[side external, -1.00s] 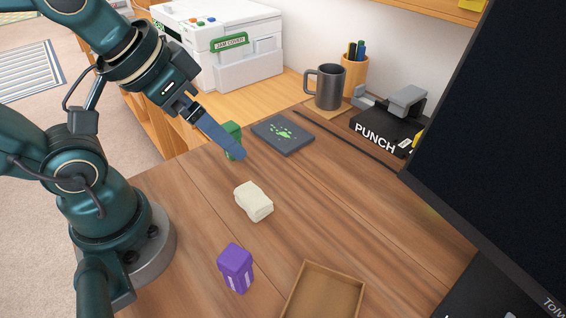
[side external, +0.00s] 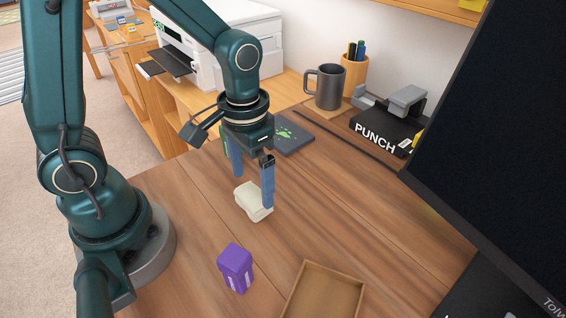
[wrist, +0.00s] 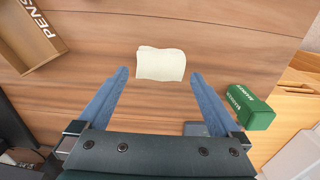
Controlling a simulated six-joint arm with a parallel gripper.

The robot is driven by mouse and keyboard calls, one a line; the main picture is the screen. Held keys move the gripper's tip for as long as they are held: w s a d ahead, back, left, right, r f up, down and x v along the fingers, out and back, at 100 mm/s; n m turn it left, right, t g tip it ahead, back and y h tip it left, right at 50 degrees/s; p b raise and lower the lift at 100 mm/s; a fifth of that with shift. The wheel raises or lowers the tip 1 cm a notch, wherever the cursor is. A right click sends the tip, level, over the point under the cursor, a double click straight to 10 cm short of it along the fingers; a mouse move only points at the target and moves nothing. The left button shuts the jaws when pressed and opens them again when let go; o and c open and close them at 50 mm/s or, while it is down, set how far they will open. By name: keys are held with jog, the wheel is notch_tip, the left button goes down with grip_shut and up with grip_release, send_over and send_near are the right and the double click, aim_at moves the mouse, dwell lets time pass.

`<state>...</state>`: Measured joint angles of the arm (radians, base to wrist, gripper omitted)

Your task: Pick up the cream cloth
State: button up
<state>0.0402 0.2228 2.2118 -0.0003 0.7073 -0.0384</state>
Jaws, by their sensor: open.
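The cream cloth (side external: 250,203) is a small folded bundle lying on the wooden desk. It also shows in the wrist view (wrist: 160,64), just beyond the fingertips and between their lines. My gripper (side external: 253,192) points down over the cloth with its two blue fingers apart. In the side view one finger partly covers the cloth's right side. In the wrist view my gripper (wrist: 159,72) is open and nothing is between its fingers. I cannot tell whether a fingertip touches the desk.
A purple box (side external: 236,268) and an open tray (side external: 326,291) are near the front. A green box (wrist: 251,107) lies right of the fingers in the wrist view. A dark pad (side external: 294,139), mug (side external: 325,87) and hole punch box (side external: 381,131) are behind. A monitor (side external: 490,120) stands at right.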

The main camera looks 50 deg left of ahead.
aim_at(253, 195)
jog(key=shift+f, duration=1.7)
jog(key=c, duration=1.2)
jog(key=shift+r, duration=0.1)
jog(key=shift+r, duration=0.1)
